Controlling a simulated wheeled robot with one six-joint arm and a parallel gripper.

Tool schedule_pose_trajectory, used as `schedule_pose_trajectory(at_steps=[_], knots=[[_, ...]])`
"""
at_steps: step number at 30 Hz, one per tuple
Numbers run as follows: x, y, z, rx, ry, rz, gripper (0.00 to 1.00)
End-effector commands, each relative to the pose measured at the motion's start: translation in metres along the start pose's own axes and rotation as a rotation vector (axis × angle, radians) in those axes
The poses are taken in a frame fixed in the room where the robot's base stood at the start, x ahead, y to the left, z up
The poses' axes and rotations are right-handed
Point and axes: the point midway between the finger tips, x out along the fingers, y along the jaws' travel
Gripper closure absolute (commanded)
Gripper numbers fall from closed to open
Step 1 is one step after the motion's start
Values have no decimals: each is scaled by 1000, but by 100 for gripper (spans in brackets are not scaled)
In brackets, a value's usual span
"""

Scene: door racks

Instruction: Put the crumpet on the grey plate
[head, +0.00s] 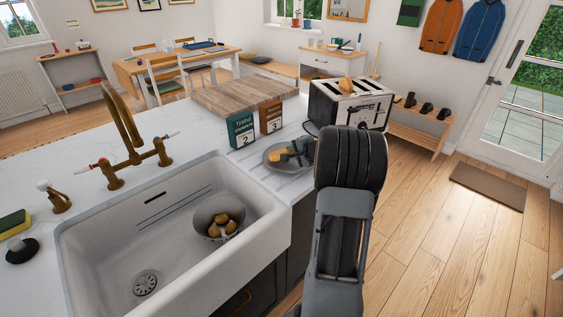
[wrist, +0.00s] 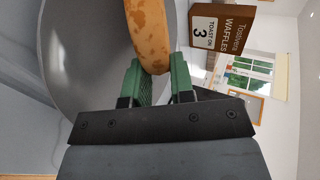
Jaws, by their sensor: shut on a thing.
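The crumpet (wrist: 148,32) is a golden-brown, mottled piece held edge-on between my green fingertips in the wrist view. My gripper (wrist: 160,76) is shut on it. The grey plate (wrist: 78,65) lies behind and to the left of the crumpet there. In the head view, the grey plate (head: 288,169) sits on the counter right of the sink, with my gripper (head: 292,151) over it. Part of the crumpet (head: 279,154) shows against the plate, and my arm hides the plate's right side. I cannot tell whether the crumpet touches the plate.
A toaster (head: 348,105) with a browned piece (head: 346,84) on top stands behind my arm. A green box (head: 241,130) and a brown waffle box (head: 271,118) stand behind the plate by a wooden board (head: 245,92). A bowl (head: 208,216) with several browned pieces sits in the sink (head: 110,245).

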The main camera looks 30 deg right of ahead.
Motion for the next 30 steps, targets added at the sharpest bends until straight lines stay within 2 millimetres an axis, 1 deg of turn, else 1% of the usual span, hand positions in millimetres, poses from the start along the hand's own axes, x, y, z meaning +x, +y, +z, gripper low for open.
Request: schedule_pose_trajectory(at_steps=[1,5,6,14,17,30], knots=[[0,0,0,0,0,0,74],[0,0,0,0,0,0,62],[0,0,0,0,0,0,60],[-3,0,0,0,1,-1,60],[-12,-1,-1,0,1,-2,60],[-66,0,-1,0,3,-1,60]])
